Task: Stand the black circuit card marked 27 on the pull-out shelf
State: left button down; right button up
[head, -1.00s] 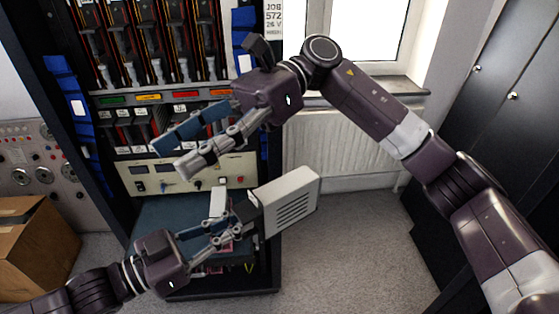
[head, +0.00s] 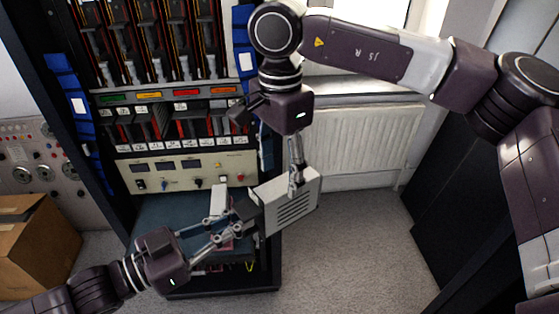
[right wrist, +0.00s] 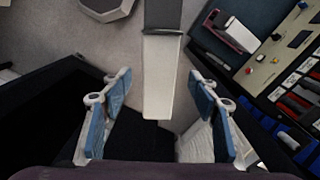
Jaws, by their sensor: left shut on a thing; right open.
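My left gripper (head: 243,218) is shut on a pale grey slotted box with a dark end piece (head: 292,203), held out in front of the rack. My right gripper (head: 294,180) points down over the box and is open. In the right wrist view the box (right wrist: 160,75) lies between the spread fingers of the right gripper (right wrist: 160,90), with gaps on both sides. The blue-grey shelf (head: 160,215) juts out low in the rack. I cannot make out the number 27 on any card; dark cards with white labels (head: 140,125) stand in the rack.
A small pale block (head: 219,200) stands on the shelf. A control panel (head: 180,170) with knobs sits above the shelf. A cardboard box (head: 35,240) stands at the left. A radiator (head: 355,145) is behind at the right; the floor (head: 350,240) below it is clear.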

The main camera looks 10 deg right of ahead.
aim_at(281, 204)
notch_tip(281, 204, down, 9)
jog(key=shift+f, duration=0.2)
dwell(0.3)
jog(key=c, duration=1.2)
pick_arm(q)
jog(key=c, duration=2.4)
grip_release()
pick_arm(e)
jog(key=shift+c, duration=1.2)
pick_arm(q)
jog(key=o, duration=0.5)
